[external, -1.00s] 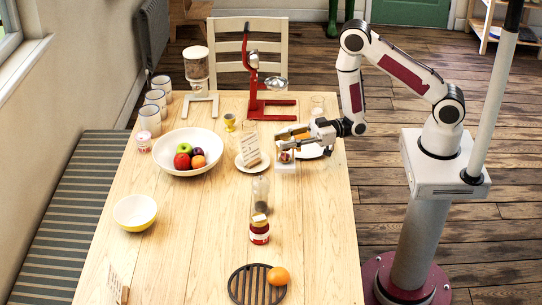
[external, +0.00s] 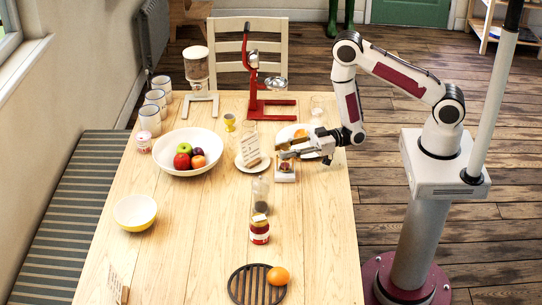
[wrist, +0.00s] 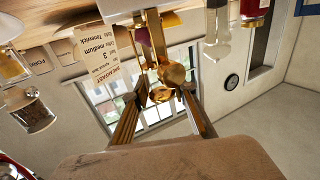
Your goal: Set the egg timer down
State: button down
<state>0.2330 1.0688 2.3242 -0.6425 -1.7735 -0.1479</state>
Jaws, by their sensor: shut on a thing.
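A glass bottle (external: 260,190) and red jar (external: 259,231) stand in front. The table's left front has free room around the yellow bowl (external: 135,212).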

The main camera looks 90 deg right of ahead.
dwell(0.5)
jog(key=c, duration=1.6)
grip_release()
jog(key=shift+f, duration=0.15)
jog(key=shift+c, duration=0.2)
jog(key=v, duration=1.2)
jog(key=shift+a, duration=0.1)
